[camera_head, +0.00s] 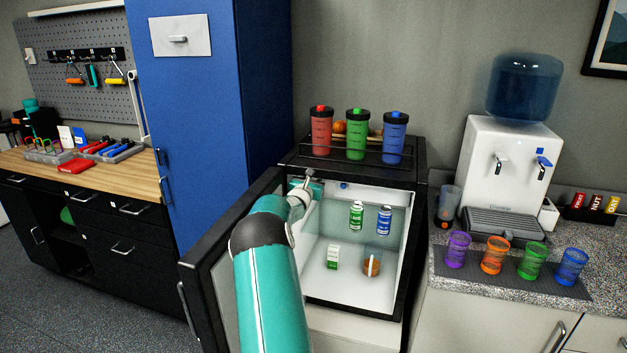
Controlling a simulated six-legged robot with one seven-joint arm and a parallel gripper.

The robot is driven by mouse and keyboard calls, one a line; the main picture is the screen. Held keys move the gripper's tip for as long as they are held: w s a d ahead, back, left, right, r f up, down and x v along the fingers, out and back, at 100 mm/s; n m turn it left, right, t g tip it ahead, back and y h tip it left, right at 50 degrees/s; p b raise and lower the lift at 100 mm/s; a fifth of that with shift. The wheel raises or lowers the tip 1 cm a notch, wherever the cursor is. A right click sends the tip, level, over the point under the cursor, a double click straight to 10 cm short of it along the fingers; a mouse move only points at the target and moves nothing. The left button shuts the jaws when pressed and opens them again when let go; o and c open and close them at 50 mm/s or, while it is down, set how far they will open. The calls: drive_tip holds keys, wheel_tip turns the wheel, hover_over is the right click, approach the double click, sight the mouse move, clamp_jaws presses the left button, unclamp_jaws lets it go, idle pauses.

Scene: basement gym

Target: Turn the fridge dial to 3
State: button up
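The small black fridge (345,289) stands with its door (207,290) swung open to the left, its lit white inside in view. A small round blue spot (344,186) shows near the top of the inside; it may be the dial, but it is too small to read any number or pointer. My teal arm reaches up to the fridge's upper left. My gripper (311,178) is at the top left of the opening, left of the blue spot and apart from it in the picture. Its fingers are too small to tell open from shut.
Inside the fridge are a green bottle (356,215), a blue bottle (384,220), a small carton (333,257) and an orange-filled container (371,264). Red, green and blue shakers (355,134) stand on top. A blue cabinet (205,110) is left, a water dispenser (504,165) right.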

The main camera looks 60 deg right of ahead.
drive_tip(key=shift+m, duration=0.4)
drive_tip(key=o, duration=1)
drive_tip(key=shift+c, duration=0.2)
drive_tip(key=shift+a, duration=0.1)
drive_tip(key=s+a, duration=0.2)
drive_tip(key=a, duration=1.1)
drive_tip(key=shift+a, duration=0.25)
drive_tip(key=shift+s, duration=0.1)
